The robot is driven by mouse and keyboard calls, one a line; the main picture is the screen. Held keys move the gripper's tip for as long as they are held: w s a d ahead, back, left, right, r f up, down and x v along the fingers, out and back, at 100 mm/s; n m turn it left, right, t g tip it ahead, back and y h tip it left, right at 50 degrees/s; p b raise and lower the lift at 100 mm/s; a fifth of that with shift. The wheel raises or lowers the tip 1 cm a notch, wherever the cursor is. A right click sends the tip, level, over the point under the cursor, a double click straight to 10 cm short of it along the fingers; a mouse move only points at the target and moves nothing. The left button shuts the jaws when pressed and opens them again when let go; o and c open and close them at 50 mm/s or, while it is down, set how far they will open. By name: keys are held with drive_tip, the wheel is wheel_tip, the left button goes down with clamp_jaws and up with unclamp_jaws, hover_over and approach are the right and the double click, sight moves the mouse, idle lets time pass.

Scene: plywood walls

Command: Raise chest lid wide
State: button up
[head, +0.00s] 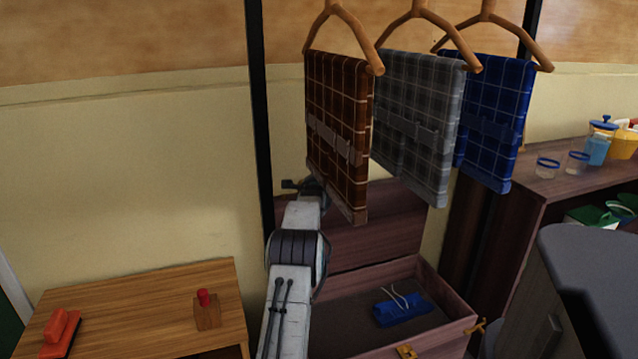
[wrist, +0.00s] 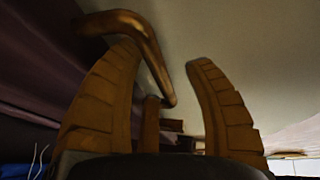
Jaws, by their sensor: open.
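The dark wooden chest (head: 446,338) stands at the lower middle of the head view. Its lid (head: 395,222) is raised and stands up at the back, partly hidden by hanging cloths and my arm. In the wrist view, the lid (wrist: 40,75) shows as dark wood at left. My gripper (wrist: 168,85) is open there, its two fingers apart. A curved brass handle (wrist: 138,24) reaches across the left finger, its end between the fingers; contact cannot be told. In the head view my gripper (head: 308,188) is near the lid's upper left, small and partly hidden.
Brown (head: 338,110), grey (head: 415,130) and blue (head: 495,115) checked cloths hang on hangers in front of the lid. A blue pouch (head: 400,312) lies in the chest. A wooden table (head: 130,310) is at left, a grey rounded piece (head: 590,260) at right.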

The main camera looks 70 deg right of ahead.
drive_tip(key=shift+a, duration=0.1)
drive_tip(key=f+v, duration=0.3)
drive_tip(key=v, duration=1.1)
drive_tip(key=shift+a+r, duration=0.4)
drive_tip(key=shift+a, duration=0.1)
idle(0.4)
drive_tip(key=shift+s, duration=0.1)
